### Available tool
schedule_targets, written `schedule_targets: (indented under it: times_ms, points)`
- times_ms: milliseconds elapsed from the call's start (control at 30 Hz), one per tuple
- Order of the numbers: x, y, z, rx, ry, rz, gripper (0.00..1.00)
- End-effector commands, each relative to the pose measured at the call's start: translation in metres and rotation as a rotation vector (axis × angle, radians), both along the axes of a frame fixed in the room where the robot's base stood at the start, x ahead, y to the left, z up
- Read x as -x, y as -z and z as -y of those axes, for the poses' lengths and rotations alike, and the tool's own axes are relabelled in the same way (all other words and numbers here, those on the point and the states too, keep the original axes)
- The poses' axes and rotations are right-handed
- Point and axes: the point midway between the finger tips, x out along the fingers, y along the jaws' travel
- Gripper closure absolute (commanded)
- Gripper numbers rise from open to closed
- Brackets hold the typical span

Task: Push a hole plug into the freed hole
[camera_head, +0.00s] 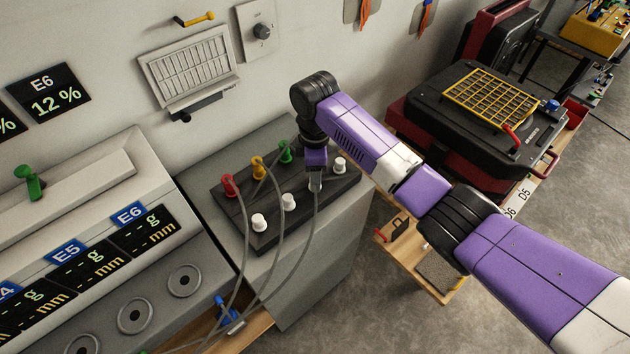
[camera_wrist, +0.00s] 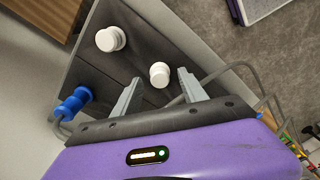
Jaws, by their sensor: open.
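A dark socket plate (camera_head: 300,213) lies on a grey cabinet. White hole plugs stand on it, one at the front left (camera_head: 258,222), one mid-row (camera_head: 289,202) and one at the right end (camera_head: 340,165). Red (camera_head: 229,184), yellow (camera_head: 257,167) and green (camera_head: 285,151) connectors stand in the back row. My gripper (camera_head: 316,184) points down at the plate between the middle and right-end plugs. In the wrist view the open fingers (camera_wrist: 160,90) straddle a white plug (camera_wrist: 159,75); contact is unclear. Another white plug (camera_wrist: 110,39) and a blue connector (camera_wrist: 73,103) are nearby. No empty hole is visible.
Grey cables (camera_head: 282,245) hang from the plate toward a wooden shelf (camera_head: 245,335) below. A panel with displays and round openings (camera_head: 135,315) stands to the left. A black case with a yellow grid (camera_head: 490,98) is at the right. The wall is close behind.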

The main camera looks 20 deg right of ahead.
Motion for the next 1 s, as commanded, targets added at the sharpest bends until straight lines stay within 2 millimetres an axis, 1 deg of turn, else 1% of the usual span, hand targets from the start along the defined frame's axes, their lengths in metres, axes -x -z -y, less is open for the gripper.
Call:
schedule_targets:
  times_ms: [100, 200, 433, 467, 500, 567, 600, 700, 1000]
  points:
    - [0.0, 0.014, 0.0, 0.001, 0.0, -0.001, 0.5]
    - [0.0, 0.021, 0.0, -0.001, 0.0, 0.001, 0.5]
    - [0.0, 0.023, 0.0, 0.0, -0.001, 0.002, 0.5]
    - [0.0, 0.023, -0.001, 0.0, -0.001, 0.002, 0.54]
    - [0.0, 0.023, 0.0, 0.0, 0.0, 0.002, 0.62]
    - [0.0, 0.023, 0.0, 0.0, 0.0, 0.002, 0.73]
    - [0.0, 0.022, 0.0, 0.0, 0.0, 0.002, 0.81]
    - [0.0, 0.022, 0.0, 0.0, 0.0, 0.002, 1.0]
    - [0.0, 0.023, 0.0, -0.001, 0.0, 0.001, 1.0]
